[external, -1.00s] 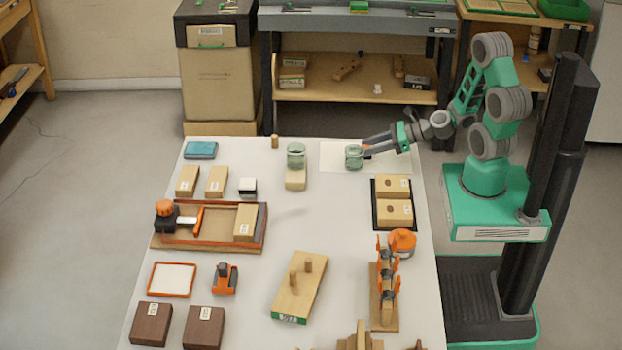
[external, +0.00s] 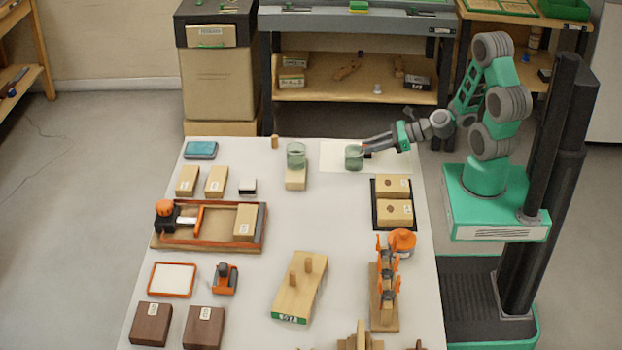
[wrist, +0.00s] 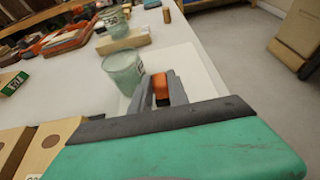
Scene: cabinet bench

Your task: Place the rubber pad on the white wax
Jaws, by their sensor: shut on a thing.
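My gripper (external: 369,150) is low over the back right of the table. In the wrist view, its fingers (wrist: 161,90) are shut on a small orange-and-dark block (wrist: 161,86), likely the rubber pad; the fingers hide part of it. A greenish glass jar (external: 354,158) stands just left of the fingertips, and also shows in the wrist view (wrist: 124,75). It stands on a thin white sheet (external: 334,150). A small white block with a dark base (external: 248,186) sits left of centre. I cannot tell which white thing is the wax.
A second jar (external: 296,153) stands on a pale wooden block (external: 295,182). A black tray (external: 376,222) with two wooden blocks lies in front of my gripper. An orange-rimmed white tray (external: 172,279) is at front left. The table's middle is mostly clear.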

